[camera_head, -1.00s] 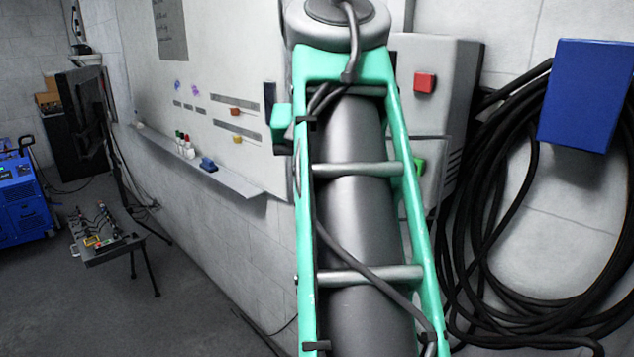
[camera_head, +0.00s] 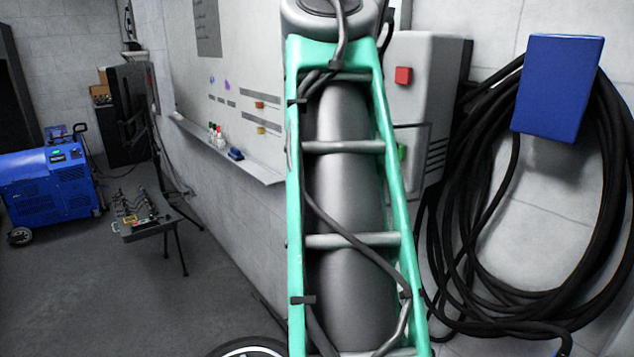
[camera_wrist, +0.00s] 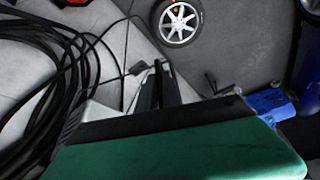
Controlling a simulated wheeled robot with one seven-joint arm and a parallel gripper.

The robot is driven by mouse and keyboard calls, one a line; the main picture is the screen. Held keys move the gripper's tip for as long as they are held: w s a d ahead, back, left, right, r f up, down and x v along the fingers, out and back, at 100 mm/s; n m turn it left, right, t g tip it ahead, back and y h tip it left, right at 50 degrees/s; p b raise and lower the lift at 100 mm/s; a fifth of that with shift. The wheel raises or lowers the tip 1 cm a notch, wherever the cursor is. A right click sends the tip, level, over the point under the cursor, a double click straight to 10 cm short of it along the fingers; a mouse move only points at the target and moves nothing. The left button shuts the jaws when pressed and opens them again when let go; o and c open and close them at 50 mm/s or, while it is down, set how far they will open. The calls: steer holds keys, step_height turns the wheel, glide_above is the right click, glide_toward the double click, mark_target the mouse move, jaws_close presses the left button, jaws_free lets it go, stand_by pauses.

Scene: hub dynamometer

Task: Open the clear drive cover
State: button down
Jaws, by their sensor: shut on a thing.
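My gripper (camera_wrist: 156,86) shows in the wrist view as dark fingers close together beyond a wide green and black part of my own arm. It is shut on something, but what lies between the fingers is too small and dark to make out. In the head view my arm fills the middle and hides the gripper. I cannot make out the clear drive cover in either view.
A spoked wheel (camera_wrist: 180,22) lies beyond the gripper; a wheel's rim (camera_head: 252,349) shows below. Black cable coils (camera_head: 455,235) and a blue box (camera_head: 558,88) are on the right wall. A blue wheeled machine (camera_head: 50,185) and tool stand (camera_head: 145,222) stand left, with bare floor nearby.

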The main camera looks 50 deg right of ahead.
steer(key=s+d+n+t+y+p, duration=0.1)
steer(key=s+n+p, duration=0.3)
steer(key=s, duration=0.8)
steer(key=shift+d+n+y, duration=0.25)
steer(key=shift+n+y, duration=0.05)
steer(key=shift+n, duration=0.1)
steer(key=shift+s, duration=0.1)
steer(key=c, duration=1.8)
jaws_free()
steer(key=shift+d, duration=0.1)
